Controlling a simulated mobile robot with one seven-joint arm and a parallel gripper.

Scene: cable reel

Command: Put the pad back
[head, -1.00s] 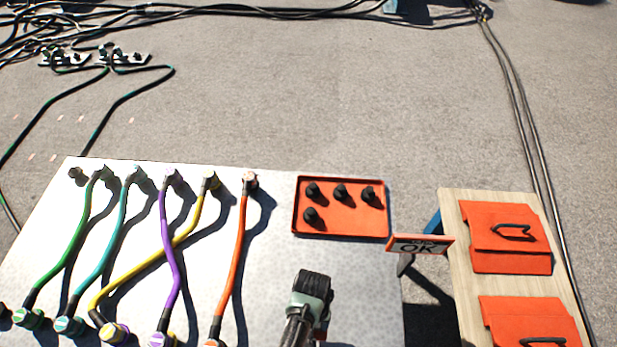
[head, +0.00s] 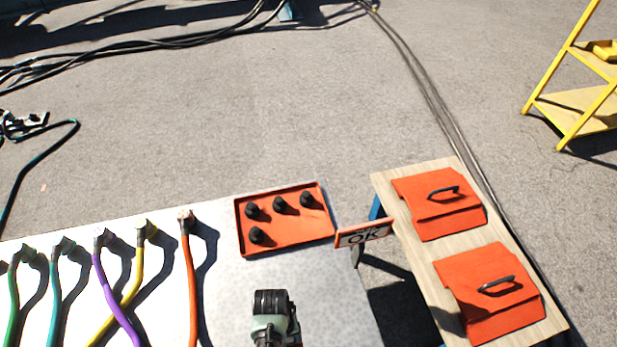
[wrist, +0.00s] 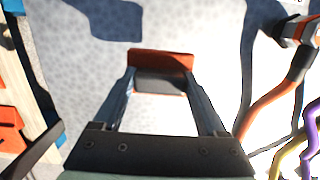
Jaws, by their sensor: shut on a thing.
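My gripper (wrist: 162,88) is shut on the pad (wrist: 161,62), a small block with an orange-red face and a dark grey part between the fingertips in the wrist view. It is over the pale speckled table (wrist: 85,75); I cannot tell whether the pad touches it. In the head view my arm's end shows at the bottom middle, and the pad is hidden. An orange tray (head: 290,236) with several black knobs lies at the table's far right corner. An OK sign (head: 362,235) stands just right of it.
A wooden bench (head: 385,195) at the right carries two orange wedge-shaped pieces (head: 425,185) (head: 475,270) with black handles. Several coloured cables, among them an orange one (head: 189,290), lie on the table's left.

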